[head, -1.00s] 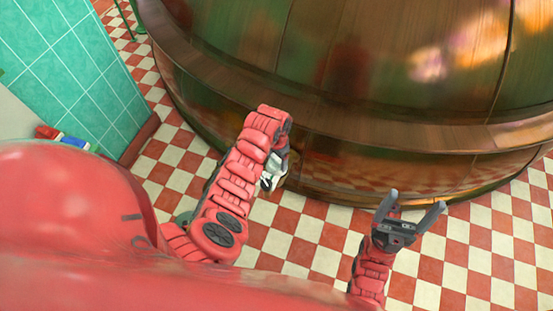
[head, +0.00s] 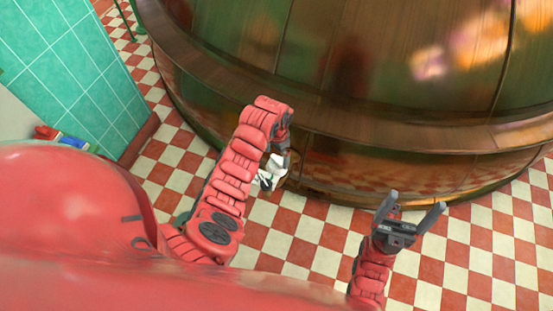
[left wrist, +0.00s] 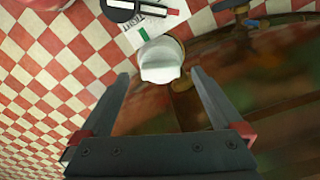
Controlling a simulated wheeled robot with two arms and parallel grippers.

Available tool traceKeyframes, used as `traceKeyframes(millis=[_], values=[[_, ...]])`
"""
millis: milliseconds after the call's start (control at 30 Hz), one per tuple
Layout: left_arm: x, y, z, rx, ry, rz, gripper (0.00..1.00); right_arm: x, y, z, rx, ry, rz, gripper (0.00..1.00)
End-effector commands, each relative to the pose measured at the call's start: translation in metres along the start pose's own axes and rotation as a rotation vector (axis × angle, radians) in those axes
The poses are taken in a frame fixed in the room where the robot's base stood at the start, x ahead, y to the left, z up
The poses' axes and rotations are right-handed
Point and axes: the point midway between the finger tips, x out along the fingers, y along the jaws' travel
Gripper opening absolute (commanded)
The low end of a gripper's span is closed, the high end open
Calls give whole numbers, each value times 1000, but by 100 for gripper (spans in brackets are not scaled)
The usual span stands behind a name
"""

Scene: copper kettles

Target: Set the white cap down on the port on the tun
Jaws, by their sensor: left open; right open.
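The white cap (left wrist: 160,62) shows in the left wrist view, seated on or over a round light-coloured fitting beside a brown pipe on the tun; the fitting is mostly hidden by it. My left gripper (left wrist: 160,74) is open, its fingertips apart on either side of the cap's near edge, with visible gaps on both sides. In the head view my left arm hides most of that gripper, beside the tun (head: 390,70). My right gripper (head: 417,201) is open and empty in front of the tun, above the floor.
A dark round device (left wrist: 118,10) and a white printed label (left wrist: 147,29) are close behind the cap. Brown pipes run to its right. A teal tiled wall (head: 75,60) stands at left. The red-and-white checked floor (head: 300,240) is clear between my arms.

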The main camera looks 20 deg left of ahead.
Motion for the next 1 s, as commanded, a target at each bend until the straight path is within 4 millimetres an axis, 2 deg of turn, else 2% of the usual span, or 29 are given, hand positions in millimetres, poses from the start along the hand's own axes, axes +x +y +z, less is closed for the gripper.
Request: traceKeyframes(millis=[167,200,233,433,633,1000], values=[[-48,-2,-2,-1,10,-5,100,-2,0,0,0,0,0,88],[-67,0,-1,2,2,-4,100,12,1,-2,0,0,0,88],[-78,0,-1,3,0,-3,100,22,1,-4,0,0,0,88],[-117,0,0,1,-1,-3,100,48,2,-8,0,0,0,88],[-133,0,0,-1,-2,-2,100,55,3,-9,0,0,0,88],[-134,0,0,-1,-1,0,100,55,3,-9,0,0,0,88]])
